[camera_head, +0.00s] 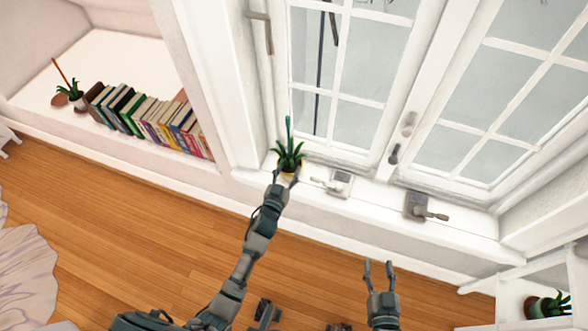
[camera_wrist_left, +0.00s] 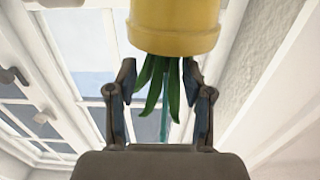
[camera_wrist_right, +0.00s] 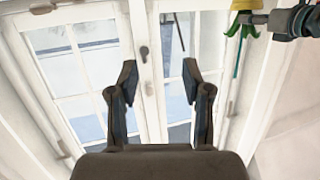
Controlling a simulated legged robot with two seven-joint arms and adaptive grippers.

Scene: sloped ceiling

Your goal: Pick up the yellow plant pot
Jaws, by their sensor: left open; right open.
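The yellow plant pot (camera_head: 289,169) with a green spiky plant stands on the white window sill at the left end of the window. In the left wrist view the yellow pot (camera_wrist_left: 174,28) shows large, with its leaves hanging down in the picture. My left gripper (camera_head: 284,177) is open, its fingertips at the pot's near side; the fingers (camera_wrist_left: 160,85) spread to either side of the plant in the left wrist view. Contact cannot be told. My right gripper (camera_head: 378,266) is open and empty, below the sill. The pot (camera_wrist_right: 246,5) also shows at the top of the right wrist view.
A row of books (camera_head: 150,118) and another potted plant (camera_head: 72,94) are on the left shelf. A plant (camera_head: 548,305) stands at lower right. The wooden floor (camera_head: 110,215) is clear.

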